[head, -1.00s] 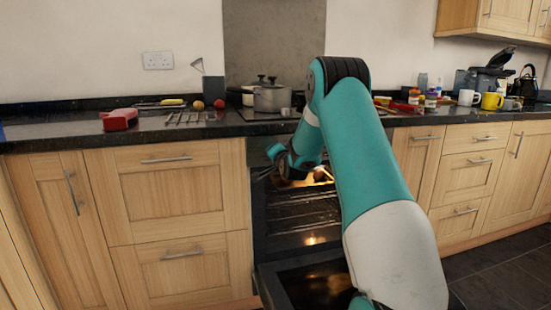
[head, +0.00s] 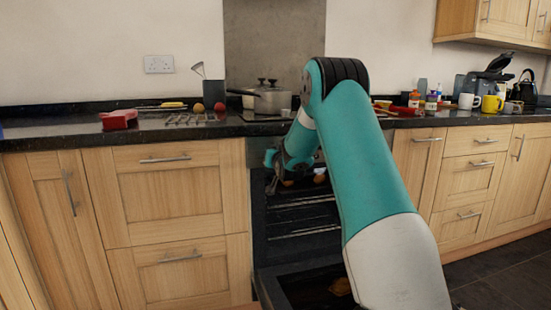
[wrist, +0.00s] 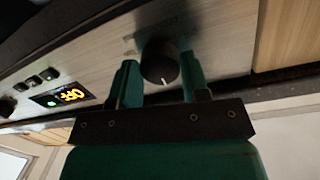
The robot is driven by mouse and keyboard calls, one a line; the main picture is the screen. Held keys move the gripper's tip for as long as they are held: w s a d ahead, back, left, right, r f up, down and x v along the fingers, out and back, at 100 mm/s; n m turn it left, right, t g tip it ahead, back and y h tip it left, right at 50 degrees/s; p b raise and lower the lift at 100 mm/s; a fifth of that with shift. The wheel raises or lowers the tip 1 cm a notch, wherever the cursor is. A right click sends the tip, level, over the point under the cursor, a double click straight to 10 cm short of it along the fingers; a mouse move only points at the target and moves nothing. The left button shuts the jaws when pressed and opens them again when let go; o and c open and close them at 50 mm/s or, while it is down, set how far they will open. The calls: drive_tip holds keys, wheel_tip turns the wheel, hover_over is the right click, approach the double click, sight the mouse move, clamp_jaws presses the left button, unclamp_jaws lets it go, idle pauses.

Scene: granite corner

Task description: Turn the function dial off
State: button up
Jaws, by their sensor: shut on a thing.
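The function dial is a round black knob (wrist: 159,58) on the oven's control panel (wrist: 100,58). Its white mark points towards the bottom of the wrist picture. My gripper (wrist: 160,66) has a teal finger on each side of the dial and is shut on it. In the head view my gripper (head: 272,160) is at the panel, under the worktop edge, and the dial is hidden there. The oven interior (head: 300,215) is dark in the head view.
The oven door (head: 300,280) hangs open below my arm. A lit display (wrist: 62,96) and several small buttons are on the panel. A pot (head: 270,100) stands on the hob above. Wooden cupboards (head: 165,190) flank the oven.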

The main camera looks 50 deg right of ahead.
drive_tip(key=shift+f, duration=0.1)
idle(0.4)
drive_tip(key=o, duration=0.9)
drive_tip(key=p+v, duration=0.1)
drive_tip(key=v, duration=1.6)
drive_tip(key=shift+s+a, duration=0.1)
drive_tip(key=shift+s, duration=0.1)
